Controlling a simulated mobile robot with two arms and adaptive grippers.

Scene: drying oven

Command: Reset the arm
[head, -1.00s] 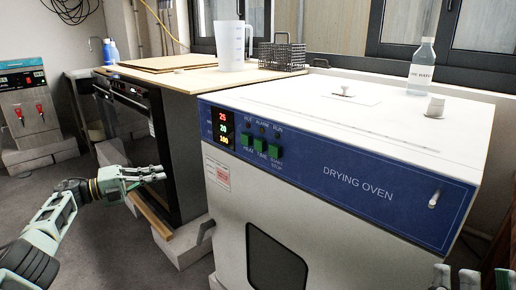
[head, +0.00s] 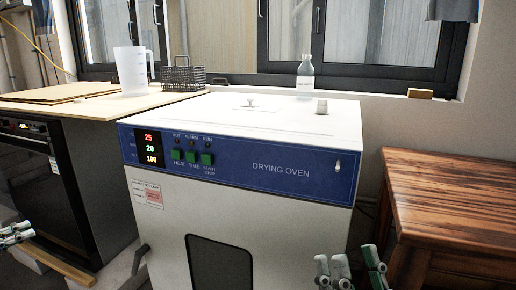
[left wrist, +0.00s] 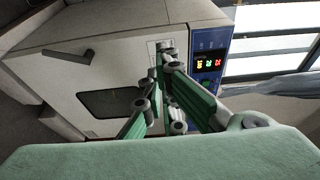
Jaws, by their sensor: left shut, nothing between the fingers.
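The white drying oven (head: 265,215) stands in the middle of the head view, with a blue panel, lit digits and green buttons. Its dark door window (head: 220,263) is at the bottom. My left gripper (head: 24,232) is at the left edge of the head view, shut and empty, in front of the black under-counter appliance. In the left wrist view its closed green fingers (left wrist: 162,55) point toward the oven front (left wrist: 120,75), with no object between them. My right gripper (head: 352,268) shows at the bottom edge, in front of the oven's lower right, with its fingers spread and nothing visible between them.
A wooden table (head: 440,205) stands right of the oven. A pitcher (head: 132,72) and wire basket (head: 183,76) are on the left counter (head: 60,108).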

